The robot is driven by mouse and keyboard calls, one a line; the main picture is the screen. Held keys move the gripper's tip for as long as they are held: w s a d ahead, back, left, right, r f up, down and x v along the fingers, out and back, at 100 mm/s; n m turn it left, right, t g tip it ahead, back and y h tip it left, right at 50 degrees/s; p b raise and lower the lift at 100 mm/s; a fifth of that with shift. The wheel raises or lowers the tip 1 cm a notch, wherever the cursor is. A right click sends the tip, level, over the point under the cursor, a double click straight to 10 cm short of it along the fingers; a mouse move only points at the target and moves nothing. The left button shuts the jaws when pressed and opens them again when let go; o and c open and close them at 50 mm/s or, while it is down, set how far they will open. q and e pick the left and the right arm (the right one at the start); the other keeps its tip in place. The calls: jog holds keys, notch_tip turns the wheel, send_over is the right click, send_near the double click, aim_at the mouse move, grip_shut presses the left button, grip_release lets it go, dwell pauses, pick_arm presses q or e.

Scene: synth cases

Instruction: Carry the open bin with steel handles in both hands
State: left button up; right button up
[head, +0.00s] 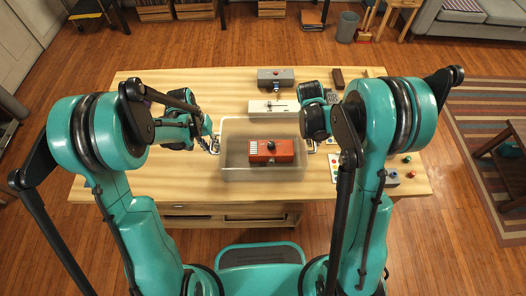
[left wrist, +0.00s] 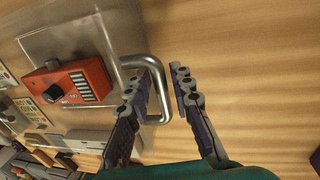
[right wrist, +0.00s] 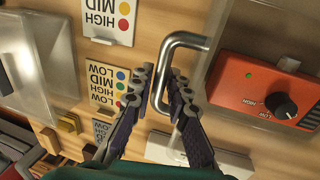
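The open bin (head: 235,135) is clear plastic and stands on the wooden table between my two arms. An orange box with a black knob (head: 271,151) lies inside it. In the left wrist view, my left gripper (left wrist: 159,70) is open, with one finger on each side of the bar of the left steel handle (left wrist: 160,97). In the right wrist view, my right gripper (right wrist: 162,69) is open, with its fingers on either side of the right steel handle (right wrist: 159,88). I cannot tell whether any finger touches a handle. In the head view my right fingertips are mostly hidden.
Behind the bin on the table (head: 150,90) are a white device (head: 273,107), a grey device (head: 283,77) and a dark block (head: 338,77). Label cards (right wrist: 105,78) lie right of the bin. The table's left part is mostly clear.

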pick_arm(q)
grip_shut()
pick_arm(e)
grip_shut()
jog(key=shift+r, duration=0.1)
